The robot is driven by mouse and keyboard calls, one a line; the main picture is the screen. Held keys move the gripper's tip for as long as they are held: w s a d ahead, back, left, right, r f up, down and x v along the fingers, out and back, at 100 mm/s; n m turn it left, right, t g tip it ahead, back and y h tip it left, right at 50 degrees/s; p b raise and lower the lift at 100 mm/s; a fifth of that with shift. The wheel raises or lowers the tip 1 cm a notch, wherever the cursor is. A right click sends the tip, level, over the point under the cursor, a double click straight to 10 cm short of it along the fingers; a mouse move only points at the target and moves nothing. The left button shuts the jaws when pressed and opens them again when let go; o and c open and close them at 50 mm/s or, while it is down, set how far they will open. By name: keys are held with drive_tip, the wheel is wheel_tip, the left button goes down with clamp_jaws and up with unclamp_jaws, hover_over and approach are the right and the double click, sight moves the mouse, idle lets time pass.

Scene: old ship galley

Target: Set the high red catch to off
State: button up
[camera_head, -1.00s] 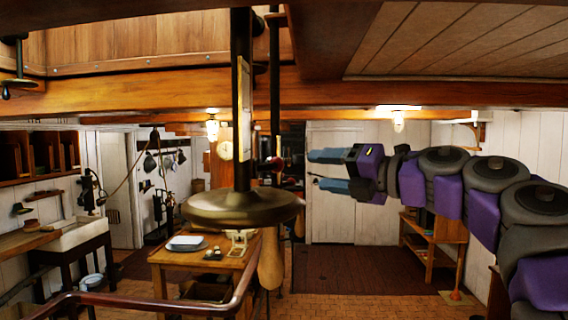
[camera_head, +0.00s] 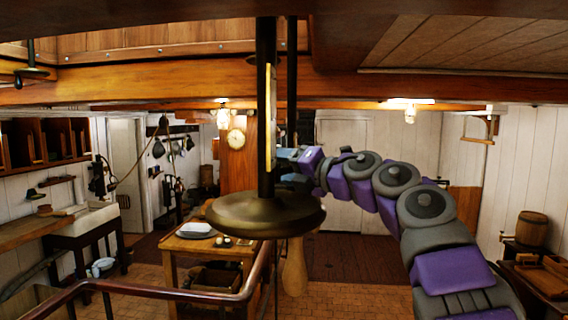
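I cannot make out the high red catch in the current view. The dark pole with its brass disc (camera_head: 266,214) stands in front of that area. My gripper (camera_head: 286,166) is just right of the pole, at the end of my purple and grey arm. Its two blue-grey fingers look apart, one above the other, and point left. Their tips are partly hidden behind the pole, so I cannot tell whether they touch anything.
A wooden handrail (camera_head: 160,291) crosses the lower left. A wooden table (camera_head: 190,247) with a plate stands behind it. A wooden club-shaped piece (camera_head: 294,268) hangs below the disc. A ceiling beam (camera_head: 160,80) runs overhead. A barrel (camera_head: 531,229) stands at right. The tiled floor is open in the middle.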

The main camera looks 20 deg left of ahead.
drive_tip(key=shift+w+d+r, duration=0.1)
drive_tip(key=shift+w+d, duration=0.05)
drive_tip(key=shift+d, duration=0.45)
drive_tip(key=shift+w+d, duration=0.1)
drive_tip(key=shift+d, duration=0.5)
drive_tip(key=shift+s+d+r, duration=0.1)
drive_tip(key=shift+d, duration=0.05)
drive_tip(key=shift+c, duration=0.6)
drive_tip(key=shift+s, duration=0.1)
drive_tip(key=shift+c, duration=0.9)
drive_tip(key=shift+a, duration=0.55)
drive_tip(key=c, duration=0.4)
drive_tip(key=shift+f, duration=0.25)
clamp_jaws()
